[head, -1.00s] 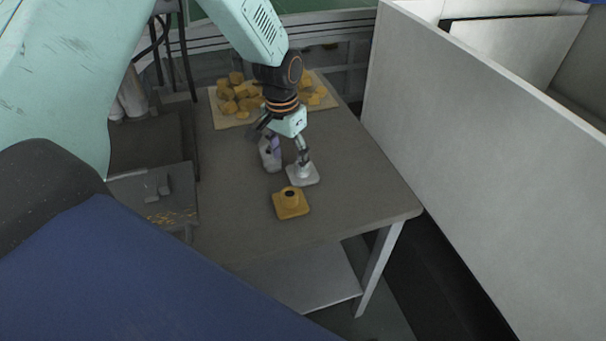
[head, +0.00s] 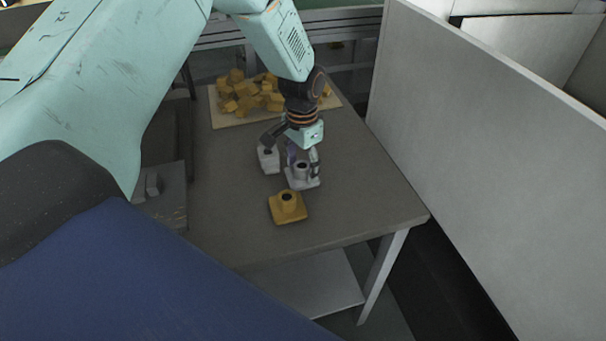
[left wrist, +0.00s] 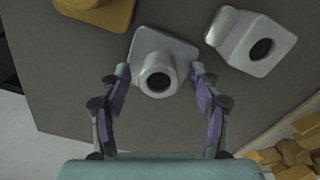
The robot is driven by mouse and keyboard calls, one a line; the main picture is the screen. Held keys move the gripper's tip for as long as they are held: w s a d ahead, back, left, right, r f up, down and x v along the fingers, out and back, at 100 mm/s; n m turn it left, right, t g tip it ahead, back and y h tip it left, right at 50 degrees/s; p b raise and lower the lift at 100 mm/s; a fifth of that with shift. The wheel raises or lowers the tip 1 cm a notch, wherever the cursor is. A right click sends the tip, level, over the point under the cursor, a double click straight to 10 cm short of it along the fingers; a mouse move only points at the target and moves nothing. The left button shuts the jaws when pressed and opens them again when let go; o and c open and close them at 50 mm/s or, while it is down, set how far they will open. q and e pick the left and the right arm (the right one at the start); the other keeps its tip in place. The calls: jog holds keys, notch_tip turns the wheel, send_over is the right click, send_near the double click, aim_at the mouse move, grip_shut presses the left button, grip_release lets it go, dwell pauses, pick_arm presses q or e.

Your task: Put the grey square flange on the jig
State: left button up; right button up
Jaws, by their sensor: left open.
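The grey square flange (head: 303,183), with a square base and a round hollow collar, lies on the table with its collar up. It also shows in the left wrist view (left wrist: 158,47). My left gripper (head: 303,163) is open around the flange's collar. In the left wrist view, the fingertips (left wrist: 160,74) stand on either side of the collar; I cannot tell whether they touch it. No jig can be made out for certain. My right gripper is not in view.
A second grey part (head: 268,160) with a hole lies just left of the flange. A yellow flange (head: 287,210) lies in front. Yellow pieces (head: 240,93) are heaped on a board (head: 228,121) at the back. A tall pale partition (head: 470,120) stands at right. The front right tabletop is clear.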

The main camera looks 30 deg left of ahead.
pick_arm(q)
jog(key=shift+s+r, duration=0.1)
jog(key=shift+s, duration=0.15)
jog(key=shift+d, duration=0.1)
jog(key=shift+c, duration=0.6)
jog(key=shift+w+f, duration=0.2)
jog(key=shift+w, duration=0.05)
jog(key=c, duration=0.4)
jog(key=shift+s+r, duration=0.15)
jog(key=c, duration=0.6)
jog(key=shift+w, duration=0.2)
grip_shut()
